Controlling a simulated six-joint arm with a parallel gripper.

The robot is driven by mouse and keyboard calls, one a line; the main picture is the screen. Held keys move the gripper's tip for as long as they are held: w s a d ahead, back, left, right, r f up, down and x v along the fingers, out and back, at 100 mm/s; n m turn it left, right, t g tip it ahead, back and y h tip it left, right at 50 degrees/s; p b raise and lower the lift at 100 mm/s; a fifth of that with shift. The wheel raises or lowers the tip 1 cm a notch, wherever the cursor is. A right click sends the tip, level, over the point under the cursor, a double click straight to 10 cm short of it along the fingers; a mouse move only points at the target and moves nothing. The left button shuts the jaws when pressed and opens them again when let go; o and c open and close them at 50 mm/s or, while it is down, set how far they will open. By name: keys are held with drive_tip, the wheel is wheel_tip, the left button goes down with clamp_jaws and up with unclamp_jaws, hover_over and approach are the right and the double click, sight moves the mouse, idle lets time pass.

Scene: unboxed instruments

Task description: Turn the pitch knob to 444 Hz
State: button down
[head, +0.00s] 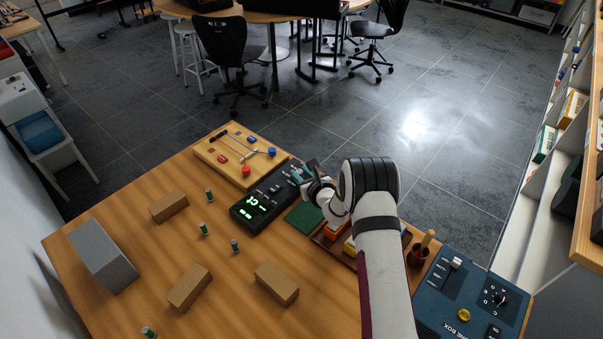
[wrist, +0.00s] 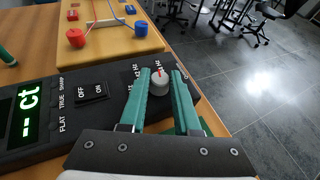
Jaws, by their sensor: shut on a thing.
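The black tuner box (head: 256,200) lies on the wooden table, with a lit green display (head: 250,207) at its near left end. In the wrist view the display (wrist: 28,115) shows green characters, partly cut off, beside the labels flat, true and sharp. An on/off rocker switch (wrist: 92,92) sits in the middle of the panel. The grey pitch knob (wrist: 160,82) with a red mark on top is at the far end, by partly hidden Hz labels. My gripper (wrist: 160,80) has its teal fingers on both sides of the knob, shut on it. The head view hides the knob behind my gripper (head: 302,173).
A wooden board (head: 235,153) with wires and red and blue knobs stands beyond the tuner. A green mat (head: 303,218) lies right of it. A blue tone box (head: 465,299) is at the right. Several cardboard blocks (head: 276,283) and green-topped spools stand at left and front.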

drive_tip(key=shift+a+m+t+h, duration=0.15)
drive_tip(key=shift+m+t+h, duration=0.15)
drive_tip(key=shift+m+h, duration=0.7)
drive_tip(key=c, duration=0.6)
unclamp_jaws()
drive_tip(key=shift+s, duration=0.1)
drive_tip(key=v, duration=1.5)
drive_tip(key=shift+s+r, duration=0.25)
drive_tip(key=shift+s, duration=0.05)
